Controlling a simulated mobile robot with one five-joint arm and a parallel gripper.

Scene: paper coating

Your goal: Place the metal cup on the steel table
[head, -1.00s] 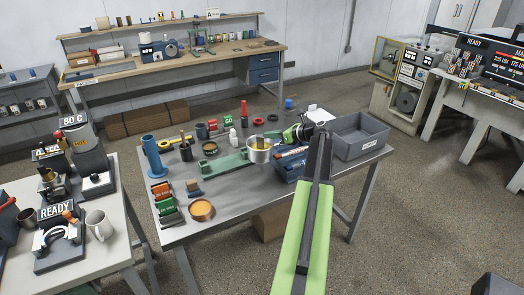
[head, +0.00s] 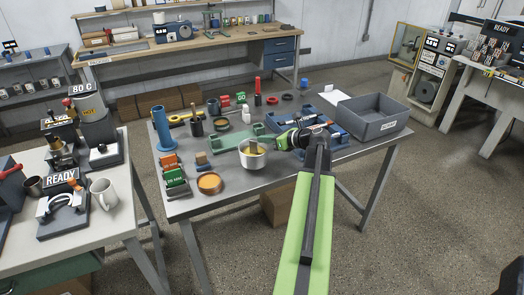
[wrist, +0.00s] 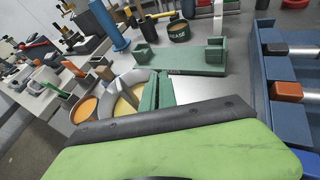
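The metal cup (head: 244,160) is a silvery, upright round cup with yellow contents. It is at the front middle of the grey steel table (head: 240,192), right of the orange dish. My gripper (head: 273,146) reaches it from the right and is shut on its near side wall. In the wrist view, the green fingers (wrist: 154,92) meet at the cup's rim (wrist: 107,97), and part of the cup is hidden behind my gripper. The cup's bottom is at or just above the tabletop; I cannot tell whether it touches.
An orange-filled dish (head: 209,183) and coloured blocks (head: 174,176) are left of the cup. A green fixture (head: 228,139) lies behind it. A blue rack (head: 325,133) and a grey bin (head: 372,120) are to the right. The front table strip near the cup is clear.

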